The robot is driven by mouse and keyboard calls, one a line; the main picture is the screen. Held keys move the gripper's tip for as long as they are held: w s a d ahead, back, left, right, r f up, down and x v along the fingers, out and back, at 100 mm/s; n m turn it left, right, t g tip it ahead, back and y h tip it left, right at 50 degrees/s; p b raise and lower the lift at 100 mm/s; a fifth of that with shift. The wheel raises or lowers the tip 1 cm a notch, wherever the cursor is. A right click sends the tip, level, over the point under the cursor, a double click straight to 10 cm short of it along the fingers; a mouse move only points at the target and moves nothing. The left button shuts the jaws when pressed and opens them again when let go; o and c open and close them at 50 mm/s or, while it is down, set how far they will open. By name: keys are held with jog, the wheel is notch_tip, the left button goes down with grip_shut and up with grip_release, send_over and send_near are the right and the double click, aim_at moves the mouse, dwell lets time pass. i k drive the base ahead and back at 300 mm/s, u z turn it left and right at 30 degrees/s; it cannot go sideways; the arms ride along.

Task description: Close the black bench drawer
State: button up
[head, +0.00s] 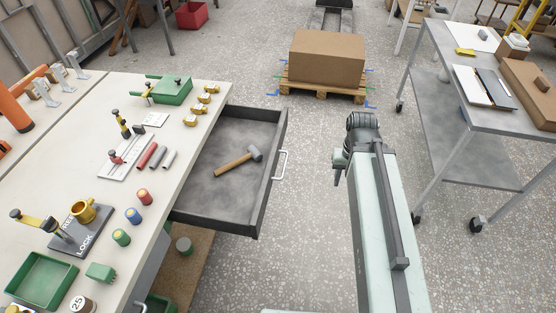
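The black bench drawer (214,187) stands pulled out from under the workbench top, to the right of the bench. Its front panel faces right and carries a pale bar handle (282,164). A hammer (239,161) with a wooden shaft and grey head lies inside on the drawer floor. My arm reaches forward on the right of the handle, with free floor between them. My gripper (340,164) seems to be the dark part at the arm's far end, apart from the drawer. Its fingers are too small and hidden to tell open from shut.
The workbench (65,143) on the left holds clamps, coloured cylinders and green trays. A cardboard box (327,57) on a wooden pallet (323,91) stands ahead. A grey wheeled cart (468,155) stands on the right. The speckled floor between drawer and cart is otherwise clear.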

aim_at(235, 200)
jog(key=z, duration=0.05)
jog(key=i, duration=0.55)
jog(key=u, duration=0.85)
jog(key=k, duration=0.5)
jog(key=z, duration=1.15)
jog(key=i, duration=0.55)
jog(key=u, duration=2.55)
